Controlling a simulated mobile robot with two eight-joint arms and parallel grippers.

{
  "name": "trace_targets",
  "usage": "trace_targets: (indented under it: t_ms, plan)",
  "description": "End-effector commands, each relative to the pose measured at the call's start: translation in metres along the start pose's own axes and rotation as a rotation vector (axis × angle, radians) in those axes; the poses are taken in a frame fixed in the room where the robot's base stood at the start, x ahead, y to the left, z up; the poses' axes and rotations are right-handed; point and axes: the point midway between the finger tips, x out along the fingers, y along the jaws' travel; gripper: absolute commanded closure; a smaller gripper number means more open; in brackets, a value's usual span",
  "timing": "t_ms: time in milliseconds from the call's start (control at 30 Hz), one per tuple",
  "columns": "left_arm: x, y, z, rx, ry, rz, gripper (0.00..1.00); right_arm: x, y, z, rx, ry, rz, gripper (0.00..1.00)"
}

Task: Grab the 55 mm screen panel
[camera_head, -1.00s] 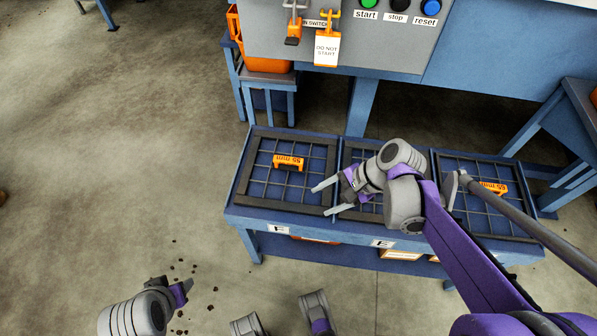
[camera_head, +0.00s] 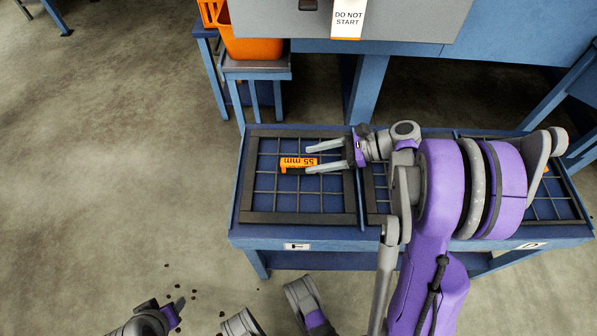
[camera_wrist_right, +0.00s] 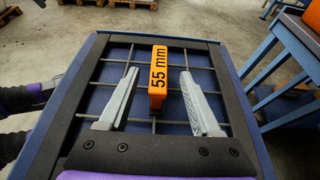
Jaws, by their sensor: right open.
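The 55 mm screen panel (camera_head: 263,217) is a dark-framed grid with an orange handle (camera_head: 298,164) marked "55 mm". It lies at the left end of the blue table. My right gripper (camera_head: 307,158) is open, its two grey fingers reaching left toward the handle. In the right wrist view the handle (camera_wrist_right: 158,77) stands between and slightly beyond the open fingers (camera_wrist_right: 157,85), with a gap on both sides. My left gripper (camera_head: 178,309) is low at the left over the floor; its jaw state is unclear.
The blue table (camera_head: 340,237) also holds other screen panels to the right, partly hidden by my right arm. An orange bin (camera_head: 252,46) sits on a stand behind. A grey control box with a "DO NOT START" tag (camera_head: 348,20) is above. Dark bits lie on the floor near my left gripper.

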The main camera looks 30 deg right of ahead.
Motion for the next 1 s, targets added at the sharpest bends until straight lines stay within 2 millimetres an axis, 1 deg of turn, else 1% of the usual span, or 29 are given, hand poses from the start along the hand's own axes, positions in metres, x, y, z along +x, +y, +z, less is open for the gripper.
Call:
trace_targets:
  t_ms: [200, 300, 400, 567, 600, 667, 700, 767, 800, 933, 967, 1000]
  plan:
    - [0.013, 0.000, 0.003, 0.000, -0.003, 0.000, 0.50, 0.034, 0.002, 0.001, 0.000, 0.000, 0.004, 0.35]
    - [0.015, 0.000, 0.003, 0.000, -0.003, 0.000, 0.50, 0.044, 0.002, 0.002, 0.000, 0.000, 0.003, 0.35]
    - [0.015, 0.000, 0.003, 0.000, -0.004, 0.000, 0.50, 0.048, 0.002, 0.002, 0.000, 0.000, 0.001, 0.35]
    - [0.015, 0.000, 0.003, 0.000, -0.004, 0.000, 0.50, 0.048, 0.002, 0.002, 0.000, 0.001, 0.000, 0.35]
    - [0.015, 0.000, 0.003, 0.000, -0.004, 0.000, 0.50, 0.048, 0.002, 0.002, 0.000, 0.001, 0.000, 0.37]
    - [0.015, 0.000, 0.003, 0.000, -0.004, 0.000, 0.50, 0.048, 0.002, 0.002, 0.000, 0.001, 0.000, 0.48]
    - [0.015, 0.000, 0.003, 0.000, -0.004, 0.000, 0.50, 0.048, 0.002, 0.002, 0.000, 0.001, 0.000, 0.55]
    - [0.015, 0.000, 0.003, 0.000, -0.004, 0.000, 0.50, 0.048, 0.002, 0.002, 0.000, 0.001, 0.000, 0.66]
    - [0.015, 0.000, 0.003, 0.000, -0.003, 0.000, 0.50, 0.048, 0.002, 0.002, 0.000, 0.001, 0.000, 0.73]
    - [0.015, 0.000, 0.003, 0.000, -0.003, 0.000, 0.50, 0.048, 0.002, 0.002, -0.001, 0.001, 0.000, 0.96]
    - [0.015, 0.000, 0.003, 0.000, -0.003, 0.000, 0.50, 0.048, 0.002, 0.002, -0.001, 0.001, 0.000, 1.00]
    - [0.015, 0.000, 0.003, 0.000, -0.003, 0.000, 0.50, 0.048, 0.002, 0.002, -0.001, 0.001, 0.000, 1.00]
